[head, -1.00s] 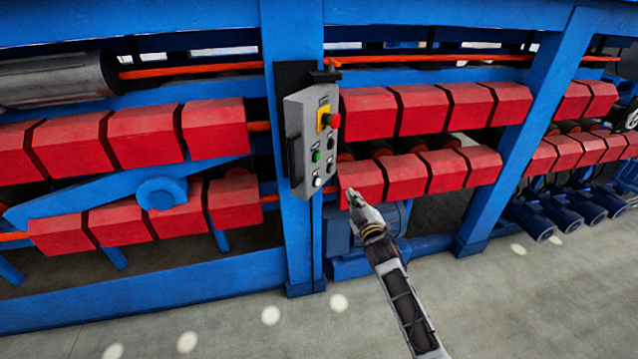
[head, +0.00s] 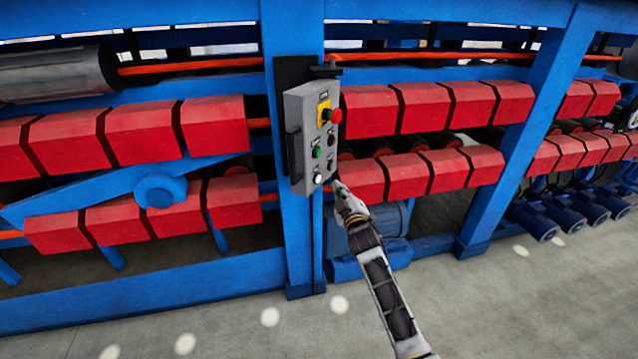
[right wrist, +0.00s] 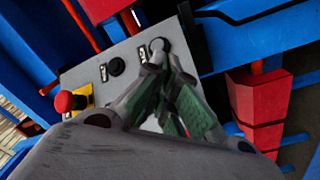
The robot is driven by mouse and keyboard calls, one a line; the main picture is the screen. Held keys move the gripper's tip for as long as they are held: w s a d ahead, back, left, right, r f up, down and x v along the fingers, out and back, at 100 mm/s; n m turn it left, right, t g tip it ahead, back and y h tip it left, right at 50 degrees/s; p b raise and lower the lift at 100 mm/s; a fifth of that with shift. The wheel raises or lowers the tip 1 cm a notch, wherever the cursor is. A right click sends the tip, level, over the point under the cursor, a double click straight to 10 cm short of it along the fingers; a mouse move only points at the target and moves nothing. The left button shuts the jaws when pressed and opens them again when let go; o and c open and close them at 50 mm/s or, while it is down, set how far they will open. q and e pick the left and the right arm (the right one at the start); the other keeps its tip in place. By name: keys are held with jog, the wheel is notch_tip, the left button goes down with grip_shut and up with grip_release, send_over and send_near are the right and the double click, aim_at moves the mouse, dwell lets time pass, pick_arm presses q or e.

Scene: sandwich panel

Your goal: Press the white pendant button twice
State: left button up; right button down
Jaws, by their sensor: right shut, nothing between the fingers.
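The white pendant button (head: 318,179) is low on the grey pendant box (head: 298,110), below the green button (head: 316,152). My right gripper (head: 337,184) is shut and empty. In the head view its tip is just right of the box's lower end, close to the white button; I cannot tell whether it touches. In the right wrist view, the fingertips (right wrist: 166,72) point at the panel and hide part of it. A pale round knob (right wrist: 157,46) shows just beyond them; I cannot tell which button it is. My left gripper is out of view.
A red mushroom button (head: 335,116) on a yellow plate and a black button (head: 331,138) sit higher on the box. A blue post (head: 300,240) stands behind it. Red blocks (head: 362,180) flank the box. The floor in front is clear.

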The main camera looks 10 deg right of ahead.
jog(key=shift+w+a+b, duration=0.7)
jog(key=shift+w+a, duration=0.5)
jog(key=shift+a, duration=0.05)
jog(key=shift+w+a+r+b, duration=0.1)
jog(key=shift+w+a+b, duration=0.3)
jog(key=shift+w+a, duration=0.25)
dwell(2.3)
jog(key=shift+s, duration=0.15)
dwell(0.3)
jog(key=shift+s+d+p, duration=0.5)
jog(key=shift+d+p, duration=0.1)
jog(key=shift+p, duration=0.05)
jog(key=shift+s+d+p, duration=1.5)
jog(key=shift+s+d, duration=0.25)
jog(key=shift+d, duration=0.15)
dwell(0.8)
